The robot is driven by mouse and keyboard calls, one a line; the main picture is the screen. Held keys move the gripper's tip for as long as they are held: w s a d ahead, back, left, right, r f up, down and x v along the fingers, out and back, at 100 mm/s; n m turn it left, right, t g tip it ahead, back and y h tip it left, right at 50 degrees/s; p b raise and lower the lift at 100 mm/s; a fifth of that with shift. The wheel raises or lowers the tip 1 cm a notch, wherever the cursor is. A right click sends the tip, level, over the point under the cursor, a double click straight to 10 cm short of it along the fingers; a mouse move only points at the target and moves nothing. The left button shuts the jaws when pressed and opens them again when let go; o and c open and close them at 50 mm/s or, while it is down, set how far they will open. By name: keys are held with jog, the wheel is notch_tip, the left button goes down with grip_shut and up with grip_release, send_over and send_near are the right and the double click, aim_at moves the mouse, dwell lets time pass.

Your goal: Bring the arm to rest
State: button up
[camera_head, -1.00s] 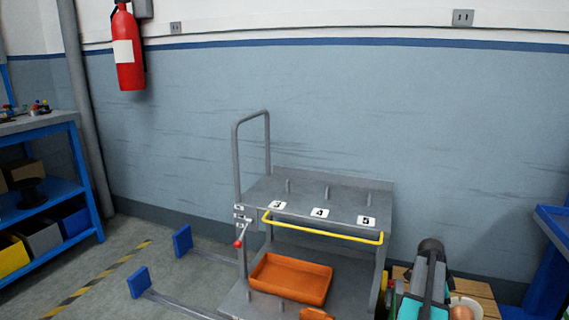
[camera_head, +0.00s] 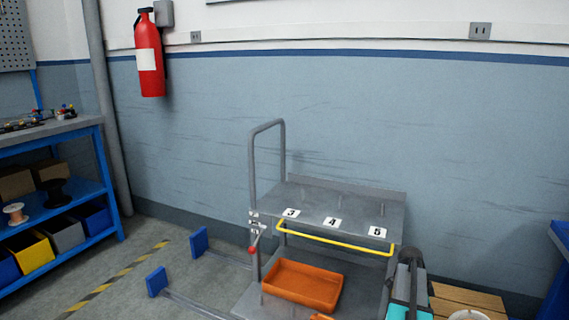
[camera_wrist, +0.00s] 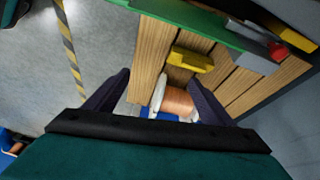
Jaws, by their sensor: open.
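My gripper (camera_wrist: 160,82) shows in the wrist view with its two dark fingers spread apart. It is open, with nothing visibly clamped. A copper-coloured spool with a white flange (camera_wrist: 178,102) shows between the fingers, beyond them; I cannot tell how far. It is over or beside a slatted wooden surface (camera_wrist: 150,60). In the head view only a grey and teal part of my arm shows at the lower right; the gripper itself is not visible there.
A grey cart (camera_head: 345,205) with a yellow bar (camera_head: 335,238) and orange tray (camera_head: 303,285) stands left of my arm. A wooden surface (camera_head: 465,298) lies right of it. A yellow block (camera_wrist: 190,60) sits on the slats. A blue shelf (camera_head: 60,205) stands far left.

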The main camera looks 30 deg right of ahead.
jog(key=w+a+f+n+p, duration=0.1)
jog(key=w+a+n+p, duration=0.3)
jog(key=a, duration=0.6)
jog(key=w+a+f+n+g+p, duration=0.15)
jog(key=a+p, duration=0.35)
jog(key=a, duration=0.6)
jog(key=w+a+f+n+t+p, duration=0.1)
jog(key=w+a+n+p, duration=0.3)
jog(key=a, duration=0.6)
jog(key=s+a+n+y+p, duration=0.1)
jog(key=s+a+n+p, duration=0.5)
jog(key=a, duration=0.7)
jog(key=s+a+n+g+y+p, duration=0.1)
jog(key=s+a+n+p, duration=0.6)
jog(key=s+a+n, duration=0.3)
jog(key=shift+s+a+r+n+y, duration=0.4)
jog(key=shift+s+a, duration=0.85)
jog(key=shift+a, duration=0.6)
jog(key=shift+g, duration=0.25)
